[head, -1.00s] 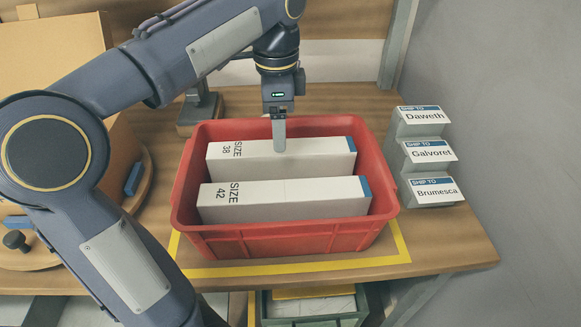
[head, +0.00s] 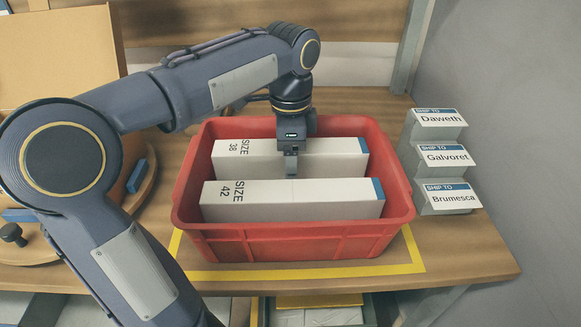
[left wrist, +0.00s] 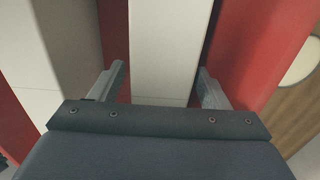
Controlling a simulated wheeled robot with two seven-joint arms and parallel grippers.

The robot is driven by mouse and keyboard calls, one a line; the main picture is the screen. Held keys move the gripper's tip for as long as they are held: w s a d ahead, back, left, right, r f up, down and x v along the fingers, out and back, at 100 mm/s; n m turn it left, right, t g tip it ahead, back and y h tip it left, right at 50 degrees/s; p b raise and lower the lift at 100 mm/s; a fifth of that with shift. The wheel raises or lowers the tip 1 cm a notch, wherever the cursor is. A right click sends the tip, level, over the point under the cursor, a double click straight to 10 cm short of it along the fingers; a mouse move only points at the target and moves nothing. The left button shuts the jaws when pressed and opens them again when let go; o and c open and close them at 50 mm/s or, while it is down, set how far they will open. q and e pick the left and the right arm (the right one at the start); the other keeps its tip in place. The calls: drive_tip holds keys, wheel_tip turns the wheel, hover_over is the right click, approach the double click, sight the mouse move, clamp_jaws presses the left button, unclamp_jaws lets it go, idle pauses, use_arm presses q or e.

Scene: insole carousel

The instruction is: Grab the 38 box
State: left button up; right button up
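The 38 box (head: 235,160), long and white with a blue end, lies in the back of the red bin (head: 300,246). The 42 box (head: 270,205) lies parallel in front of it. My left gripper (head: 291,165) points down over the middle of the 38 box, one finger in front of its near face; the other finger is hidden there. In the left wrist view my gripper (left wrist: 160,72) is open, its fingers on either side of a white box (left wrist: 165,40), with small gaps visible. My right gripper is not in view.
Three name-card steps (head: 440,160) stand right of the bin. A turntable with a cardboard box (head: 60,55) is at the left, partly behind my arm. Yellow tape (head: 330,270) marks the table around the bin. The gap between the two boxes is narrow.

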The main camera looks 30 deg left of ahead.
use_arm(q)
drive_tip(key=c, duration=1.1)
drive_tip(key=shift+o, duration=0.2)
